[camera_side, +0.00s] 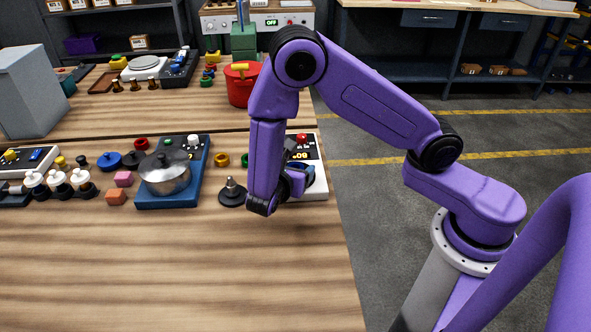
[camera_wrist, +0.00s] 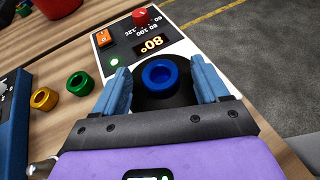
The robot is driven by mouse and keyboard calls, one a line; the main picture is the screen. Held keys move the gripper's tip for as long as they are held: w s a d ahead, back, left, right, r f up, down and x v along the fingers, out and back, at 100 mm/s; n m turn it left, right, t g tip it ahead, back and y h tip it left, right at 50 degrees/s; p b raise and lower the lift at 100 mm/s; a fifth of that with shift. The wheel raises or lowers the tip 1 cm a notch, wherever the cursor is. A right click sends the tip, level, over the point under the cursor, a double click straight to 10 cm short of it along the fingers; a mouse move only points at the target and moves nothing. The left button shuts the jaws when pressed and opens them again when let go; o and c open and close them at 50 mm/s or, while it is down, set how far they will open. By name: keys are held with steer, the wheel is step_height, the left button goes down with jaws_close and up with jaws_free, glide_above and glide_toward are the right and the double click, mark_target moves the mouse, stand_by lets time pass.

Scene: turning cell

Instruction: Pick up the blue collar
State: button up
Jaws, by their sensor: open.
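The blue collar (camera_wrist: 159,75) is a short ring with a dark hole. In the wrist view it lies on the dark round plate (camera_wrist: 160,97) of a white device with a display reading 80. My gripper (camera_wrist: 162,84) is open, with one blue finger on each side of the collar and a gap on both sides. In the side view my gripper (camera_side: 282,190) is low over the same device (camera_side: 316,182). The collar cannot be made out clearly there, as the arm covers much of that spot.
A yellow collar (camera_wrist: 44,98) and a green collar (camera_wrist: 80,84) lie on the wooden table (camera_side: 180,270) left of the device. A black base with a post (camera_side: 232,193) and a blue unit with a metal pot (camera_side: 165,172) stand further left. A red bucket (camera_side: 240,90) stands behind.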

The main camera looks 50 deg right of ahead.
steer(key=c, duration=1.2)
steer(key=shift+c, duration=0.2)
steer(key=shift+r, duration=0.15)
steer(key=shift+r, duration=0.5)
step_height(320, 180, up, 2)
steer(key=shift+r, duration=0.1)
steer(key=s+d+r, duration=0.1)
steer(key=s+r, duration=0.8)
steer(key=s, duration=0.5)
steer(key=shift+d+r, duration=0.25)
steer(key=shift+d, duration=0.1)
